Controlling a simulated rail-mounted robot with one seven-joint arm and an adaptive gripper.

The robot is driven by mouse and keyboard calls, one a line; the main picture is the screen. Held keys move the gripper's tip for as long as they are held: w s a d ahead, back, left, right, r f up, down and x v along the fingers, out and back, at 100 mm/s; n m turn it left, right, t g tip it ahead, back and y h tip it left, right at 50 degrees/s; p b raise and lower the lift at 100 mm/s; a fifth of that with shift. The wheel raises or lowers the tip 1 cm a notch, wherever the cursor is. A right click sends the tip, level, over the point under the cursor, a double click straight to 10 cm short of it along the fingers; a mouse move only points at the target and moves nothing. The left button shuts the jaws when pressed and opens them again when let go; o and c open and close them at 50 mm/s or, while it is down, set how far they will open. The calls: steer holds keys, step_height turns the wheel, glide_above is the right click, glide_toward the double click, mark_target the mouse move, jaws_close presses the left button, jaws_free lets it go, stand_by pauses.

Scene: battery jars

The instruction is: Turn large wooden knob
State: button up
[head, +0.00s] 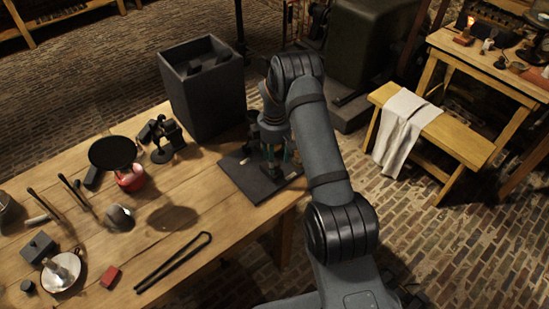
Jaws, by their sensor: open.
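My arm reaches over the right end of the wooden table (190,235). My gripper (272,168) points down over a dark flat board (258,192) and is open. It is small and partly hidden by my own arm. Some small pale and greenish parts show around the fingers on the board, too small to tell apart. I cannot clearly make out a large wooden knob; it may be hidden behind the gripper. I cannot tell whether the fingers touch anything.
A tall dark open box (205,95) stands just left of my gripper. A black round plate over a red item (131,178), black tongs (175,262), a white dish (62,272) and a red block (110,277) lie further left. A bench with a cloth (408,125) stands right.

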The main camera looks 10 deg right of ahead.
steer(key=c, duration=1.1)
steer(key=shift+c, duration=0.3)
